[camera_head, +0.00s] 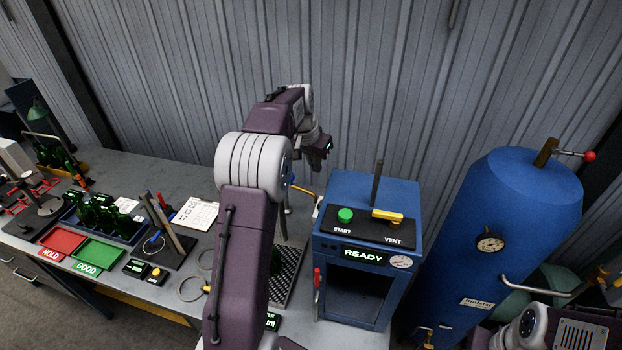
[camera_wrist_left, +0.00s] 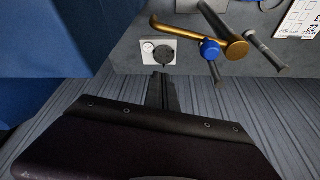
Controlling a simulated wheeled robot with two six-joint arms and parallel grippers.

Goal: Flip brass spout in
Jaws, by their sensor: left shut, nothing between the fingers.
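The brass spout (camera_wrist_left: 195,34) is a curved brass tube with a rounded end, beside a blue knob (camera_wrist_left: 210,48), in the left wrist view. In the head view a short piece of the spout (camera_head: 304,190) shows between my left arm and the blue cabinet, next to the blue knob (camera_head: 291,179). My left gripper (camera_head: 324,146) is above and behind the spout, near the cabinet's back left corner. Its fingers (camera_wrist_left: 161,88) are shut and empty, apart from the spout. My arm hides much of the spout's stand in the head view.
The blue cabinet (camera_head: 331,218) with a READY display stands right of the spout. A large blue tank (camera_head: 517,230) is farther right. Left of my arm are red (camera_head: 62,240) and green (camera_head: 98,253) trays and a rack of green bottles. A corrugated wall closes the back.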

